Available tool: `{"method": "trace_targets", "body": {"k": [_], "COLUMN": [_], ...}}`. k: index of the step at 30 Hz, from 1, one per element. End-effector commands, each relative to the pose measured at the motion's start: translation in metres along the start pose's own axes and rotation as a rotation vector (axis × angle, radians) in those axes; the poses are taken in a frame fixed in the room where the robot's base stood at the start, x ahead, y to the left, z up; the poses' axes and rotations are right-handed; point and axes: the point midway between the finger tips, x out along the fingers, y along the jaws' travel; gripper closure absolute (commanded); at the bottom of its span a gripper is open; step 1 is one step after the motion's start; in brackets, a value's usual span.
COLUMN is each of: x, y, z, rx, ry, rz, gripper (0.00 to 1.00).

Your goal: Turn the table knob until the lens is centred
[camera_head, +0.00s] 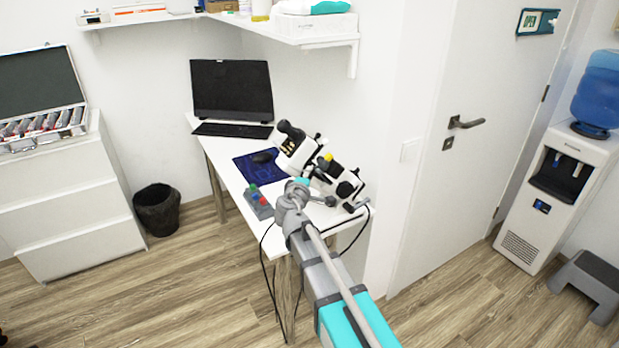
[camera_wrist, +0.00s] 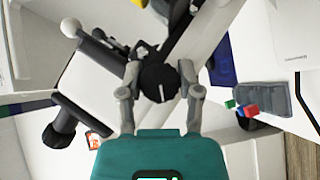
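The white microscope-like instrument (camera_head: 297,148) stands tilted on the white table, with black knobs on its side. In the wrist view, a round black knob (camera_wrist: 159,82) with a pale mark on its lower rim sits on a white part of it. My gripper (camera_wrist: 159,76) has its two grey fingers at the left and right edges of this knob, and they appear to touch it. In the head view, my gripper (camera_head: 326,200) reaches the instrument's lower part, and my arm partly hides the contact. The lens and its centring cannot be made out.
A grey box with red, green and blue parts (camera_head: 258,203) lies close left of my arm. A blue mat (camera_head: 249,172) with a mouse, a keyboard (camera_head: 231,130) and a monitor (camera_head: 232,90) are further back. Black cables hang over the table's front edge.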

Motion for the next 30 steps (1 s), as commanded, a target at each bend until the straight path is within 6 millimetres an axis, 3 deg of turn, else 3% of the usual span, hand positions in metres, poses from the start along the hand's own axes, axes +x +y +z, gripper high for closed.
{"method": "trace_targets", "body": {"k": [1,5,30], "x": [0.0002,0.0002,0.0009], "y": [0.0,0.0001,0.0001], "z": [-0.0001,-0.0001,0.0001], "rx": [0.0,0.0,0.124], "ry": [0.0,0.0,0.0], "rz": [0.0,0.0,-0.123], "gripper": [0.79,1.0,1.0]}}
